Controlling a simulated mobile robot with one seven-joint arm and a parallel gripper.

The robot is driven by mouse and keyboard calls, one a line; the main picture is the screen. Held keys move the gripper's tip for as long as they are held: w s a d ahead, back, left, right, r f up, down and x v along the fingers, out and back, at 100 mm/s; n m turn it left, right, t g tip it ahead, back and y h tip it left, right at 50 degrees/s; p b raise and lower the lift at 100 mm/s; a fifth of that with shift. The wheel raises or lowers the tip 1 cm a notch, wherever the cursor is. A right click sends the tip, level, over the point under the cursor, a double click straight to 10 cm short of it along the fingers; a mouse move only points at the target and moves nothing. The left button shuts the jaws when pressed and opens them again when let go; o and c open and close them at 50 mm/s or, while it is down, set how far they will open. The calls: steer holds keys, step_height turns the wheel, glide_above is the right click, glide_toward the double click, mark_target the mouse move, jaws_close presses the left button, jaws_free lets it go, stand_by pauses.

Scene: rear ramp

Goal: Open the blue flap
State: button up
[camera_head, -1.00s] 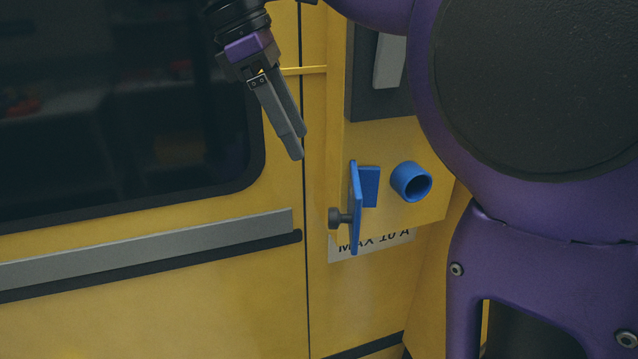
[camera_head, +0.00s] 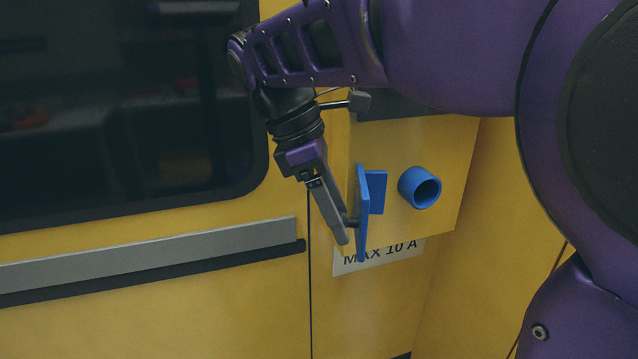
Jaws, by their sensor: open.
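The blue flap (camera_head: 362,212) is a thin upright plate standing out from the yellow panel, seen nearly edge-on, with a blue block (camera_head: 377,191) at its right side. Its dark knob is mostly hidden behind my gripper; only a bit of the stem shows by the plate. My gripper (camera_head: 342,238) points down and right, its grey fingertips at the knob, just left of the flap. The jaws are open, but they overlap in this view. I cannot tell whether they touch the knob or stand around it.
A blue round socket (camera_head: 420,187) sticks out to the right of the flap. A "MAX 10 A" label (camera_head: 378,255) is below. A grey rail (camera_head: 150,262) and a dark window (camera_head: 110,110) lie to the left.

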jaws_close()
stand_by(1.4)
